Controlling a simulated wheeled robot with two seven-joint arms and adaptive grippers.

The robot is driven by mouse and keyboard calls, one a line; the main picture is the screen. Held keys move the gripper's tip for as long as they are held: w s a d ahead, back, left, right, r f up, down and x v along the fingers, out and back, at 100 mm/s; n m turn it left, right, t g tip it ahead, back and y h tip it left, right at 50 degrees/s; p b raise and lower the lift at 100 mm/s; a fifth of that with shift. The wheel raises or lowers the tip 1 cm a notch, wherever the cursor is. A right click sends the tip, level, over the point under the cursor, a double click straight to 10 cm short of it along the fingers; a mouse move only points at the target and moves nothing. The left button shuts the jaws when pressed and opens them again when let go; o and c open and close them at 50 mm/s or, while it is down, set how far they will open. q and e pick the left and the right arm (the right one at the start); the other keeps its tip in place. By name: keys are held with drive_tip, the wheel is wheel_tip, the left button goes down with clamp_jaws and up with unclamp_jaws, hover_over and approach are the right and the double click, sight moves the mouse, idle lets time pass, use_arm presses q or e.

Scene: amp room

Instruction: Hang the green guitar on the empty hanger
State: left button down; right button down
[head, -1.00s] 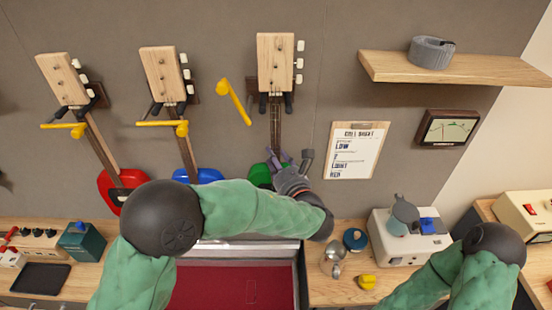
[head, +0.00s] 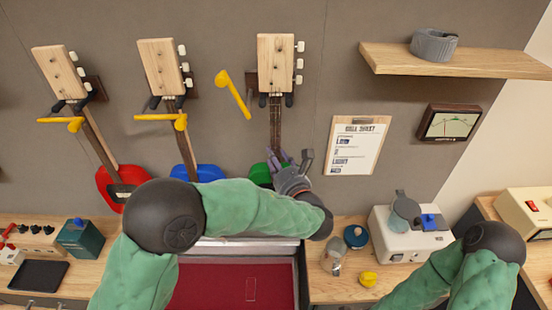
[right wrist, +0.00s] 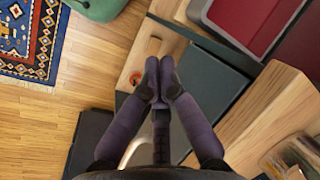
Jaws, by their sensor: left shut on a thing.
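The green guitar hangs upright on the wall at the third hanger. Its pale wooden headstock (head: 275,62) is above the dark hanger prongs (head: 289,100), which sit either side of the neck. Its green body (head: 260,173) is mostly hidden behind my left arm. That hanger's yellow bar (head: 233,93) stands tilted to the left, apart from the neck. My left gripper (head: 283,160) is shut on the guitar's lower neck, near the body. My right gripper (right wrist: 158,66) is shut and empty in the right wrist view, above the floor and furniture edge.
A red guitar (head: 110,183) and a blue guitar (head: 208,173) hang to the left, yellow bars across their necks. A clipboard (head: 356,146), gauge (head: 448,124) and shelf (head: 470,58) are on the right. Bench items include a white device (head: 408,243) and yellow object (head: 368,279).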

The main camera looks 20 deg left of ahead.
use_arm(q)
drive_tip(key=shift+r, duration=0.3)
drive_tip(key=c, duration=0.8)
unclamp_jaws()
drive_tip(key=shift+o, duration=0.7)
drive_tip(key=v, duration=1.2)
drive_tip(key=shift+f, duration=0.2)
